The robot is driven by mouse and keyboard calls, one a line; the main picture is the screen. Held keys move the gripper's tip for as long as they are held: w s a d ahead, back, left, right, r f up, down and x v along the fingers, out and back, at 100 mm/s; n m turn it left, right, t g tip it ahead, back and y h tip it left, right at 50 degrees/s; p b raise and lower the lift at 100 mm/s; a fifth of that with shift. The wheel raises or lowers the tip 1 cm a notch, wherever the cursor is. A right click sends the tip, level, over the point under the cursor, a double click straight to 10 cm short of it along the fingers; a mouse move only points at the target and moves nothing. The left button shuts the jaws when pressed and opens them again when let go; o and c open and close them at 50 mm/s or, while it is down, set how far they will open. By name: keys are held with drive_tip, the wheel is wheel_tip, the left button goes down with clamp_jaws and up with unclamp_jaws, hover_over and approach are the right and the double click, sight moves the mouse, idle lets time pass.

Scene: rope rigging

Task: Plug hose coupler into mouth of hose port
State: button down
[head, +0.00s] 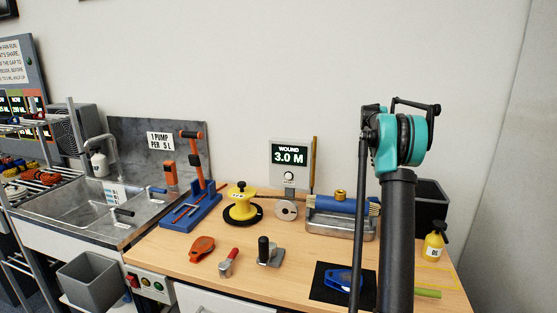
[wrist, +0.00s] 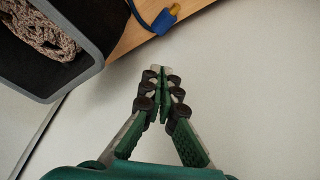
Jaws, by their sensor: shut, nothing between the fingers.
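My gripper (wrist: 160,72) shows in the wrist view with its green-padded fingers meeting at the tips, shut and empty. It is over a plain pale surface. A blue piece with a brass-coloured end (wrist: 173,10) lies at the top edge of the wrist view, beyond the fingertips and apart from them. It is partly cut off, and I cannot tell whether it is the hose coupler or the port. In the head view, a blue cylinder with a brass knob (head: 340,194) sits over a metal tray (head: 340,231). I cannot make out the port's mouth.
A dark bin (wrist: 92,50) with coiled rope (wrist: 38,30) stands at the wrist view's upper left. The wooden bench (head: 190,266) holds a yellow spool (head: 242,204), a blue stand (head: 190,212), a yellow bottle (head: 433,247) and several tools. My arm hides part of the bench's right side.

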drive_tip(key=shift+r, duration=0.4)
idle(0.3)
drive_tip(key=shift+r, duration=1.95)
